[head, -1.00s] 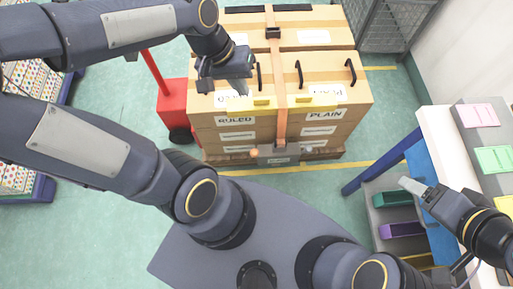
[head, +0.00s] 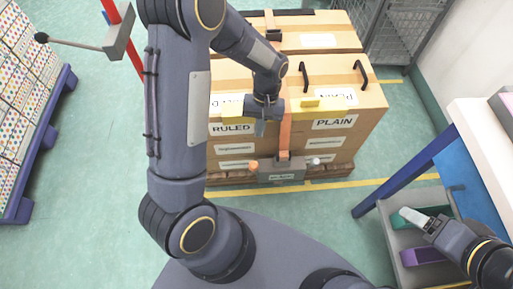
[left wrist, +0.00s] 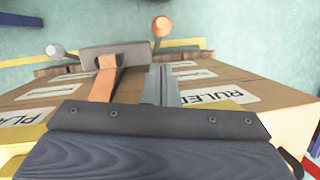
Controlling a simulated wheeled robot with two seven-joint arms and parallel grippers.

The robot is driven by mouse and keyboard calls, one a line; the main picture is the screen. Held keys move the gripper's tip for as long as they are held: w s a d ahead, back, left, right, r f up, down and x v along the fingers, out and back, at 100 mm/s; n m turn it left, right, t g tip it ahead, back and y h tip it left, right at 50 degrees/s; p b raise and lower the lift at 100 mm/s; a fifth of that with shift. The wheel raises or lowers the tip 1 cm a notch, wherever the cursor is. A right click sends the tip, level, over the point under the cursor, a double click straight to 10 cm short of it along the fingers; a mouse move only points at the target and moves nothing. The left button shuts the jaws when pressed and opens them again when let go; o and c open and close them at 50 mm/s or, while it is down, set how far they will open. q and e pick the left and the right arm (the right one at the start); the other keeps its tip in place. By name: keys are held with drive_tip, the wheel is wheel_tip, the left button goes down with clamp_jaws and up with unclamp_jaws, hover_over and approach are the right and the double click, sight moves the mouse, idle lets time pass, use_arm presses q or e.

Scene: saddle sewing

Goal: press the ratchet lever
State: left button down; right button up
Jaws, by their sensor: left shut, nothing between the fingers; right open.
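The ratchet (head: 281,172) is a grey box on the orange strap (head: 285,130), low on the front of the cartons. An orange-knobbed lever (head: 253,165) sticks out at its left and a grey-knobbed lever (head: 315,161) at its right. In the left wrist view the ratchet (left wrist: 113,56), orange knob (left wrist: 161,27) and grey knob (left wrist: 55,50) lie beyond my fingers. My left gripper (head: 260,129) is shut and empty, pointing down near the cartons' front, above the ratchet and left of the strap. Its fingers (left wrist: 162,86) appear apart from the orange knob. My right gripper (head: 412,215) is open and empty at the right.
The cartons (head: 335,139), labelled RULED and PLAIN, stand on a pallet with black handles and yellow pieces on top. A grey tray (head: 390,235) with green and purple items lies by my right gripper. A red post (head: 112,14) stands at the left. A wire cage is behind.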

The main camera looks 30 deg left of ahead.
use_arm(q)
drive_tip(key=b+x, duration=0.3)
drive_tip(key=x, duration=0.7)
